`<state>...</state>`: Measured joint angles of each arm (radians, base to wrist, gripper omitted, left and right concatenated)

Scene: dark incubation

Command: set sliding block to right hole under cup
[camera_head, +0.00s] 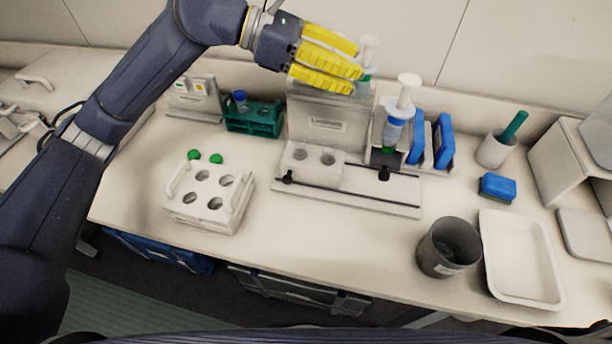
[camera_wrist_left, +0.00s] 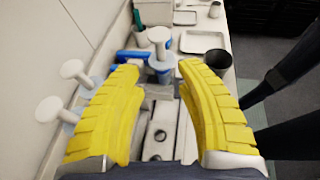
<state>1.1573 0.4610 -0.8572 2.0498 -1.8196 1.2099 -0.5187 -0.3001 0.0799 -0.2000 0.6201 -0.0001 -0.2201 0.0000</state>
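The sliding block (camera_head: 312,169) is pale, with two round holes side by side. It sits at the left part of a slotted base plate (camera_head: 400,196). Its holes also show between my fingers in the wrist view (camera_wrist_left: 158,140). No thing is clearly the cup; a clear tube with blue contents and a white plunger (camera_head: 404,92) stands upright over the plate, right of the block. My left gripper (camera_head: 354,68) is open and empty, above and behind the block; its spread yellow fingers show in the wrist view (camera_wrist_left: 160,72). My right gripper is not in view.
A white four-hole rack (camera_head: 205,212) stands left of the plate. A green rack (camera_head: 252,122), blue stands (camera_head: 444,140), a grey beaker (camera_head: 447,248) and a white tray (camera_head: 522,258) surround it. More white plungers (camera_wrist_left: 75,70) stand left of my fingers. The front middle counter is clear.

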